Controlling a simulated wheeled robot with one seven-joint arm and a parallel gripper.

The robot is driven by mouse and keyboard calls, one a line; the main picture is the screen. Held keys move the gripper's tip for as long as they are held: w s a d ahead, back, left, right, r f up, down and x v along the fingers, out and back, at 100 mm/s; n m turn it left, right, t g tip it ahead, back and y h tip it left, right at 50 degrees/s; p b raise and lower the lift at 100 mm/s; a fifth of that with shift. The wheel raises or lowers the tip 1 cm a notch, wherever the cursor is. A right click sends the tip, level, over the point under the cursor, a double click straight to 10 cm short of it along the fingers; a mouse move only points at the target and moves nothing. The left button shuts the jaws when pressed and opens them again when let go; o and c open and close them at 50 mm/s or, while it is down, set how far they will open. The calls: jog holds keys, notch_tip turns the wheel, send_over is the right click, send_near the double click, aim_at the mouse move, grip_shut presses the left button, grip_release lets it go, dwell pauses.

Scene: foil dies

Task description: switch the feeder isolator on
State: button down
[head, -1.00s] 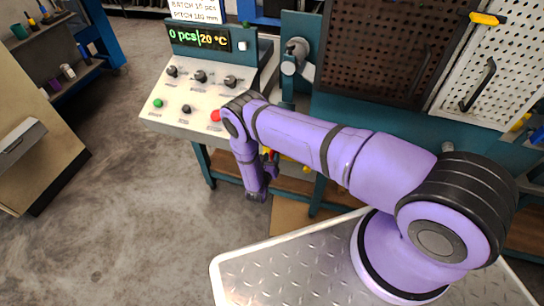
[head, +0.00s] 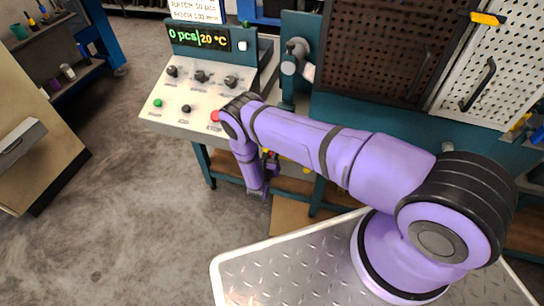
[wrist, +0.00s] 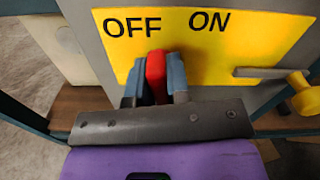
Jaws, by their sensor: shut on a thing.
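The isolator's yellow plate (wrist: 265,45) fills the top of the wrist view, with OFF printed on the left and ON on the right. A red lever (wrist: 155,72) stands up in front of the plate, just right of and below the word OFF. My gripper (wrist: 155,78) is shut on the red lever, one blue-grey finger on each side. The lever's lower end is hidden by my gripper. In the head view my arm hides most of the isolator, and the red lever cannot be made out there.
A yellow knob on a grey rod (wrist: 298,92) sticks out right of my gripper. In the head view, a control panel (head: 175,115) with knobs and buttons stands above my wrist. Perforated boards (head: 385,45) are behind my arm. Open floor (head: 120,220) lies left.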

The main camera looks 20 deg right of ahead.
jog(key=shift+s+d+m, duration=0.1)
jog(key=shift+m, duration=1.1)
jog(key=c, duration=1.1)
grip_release()
jog(key=v, duration=1)
jog(key=shift+s+a, duration=0.2)
jog(key=shift+s, duration=0.15)
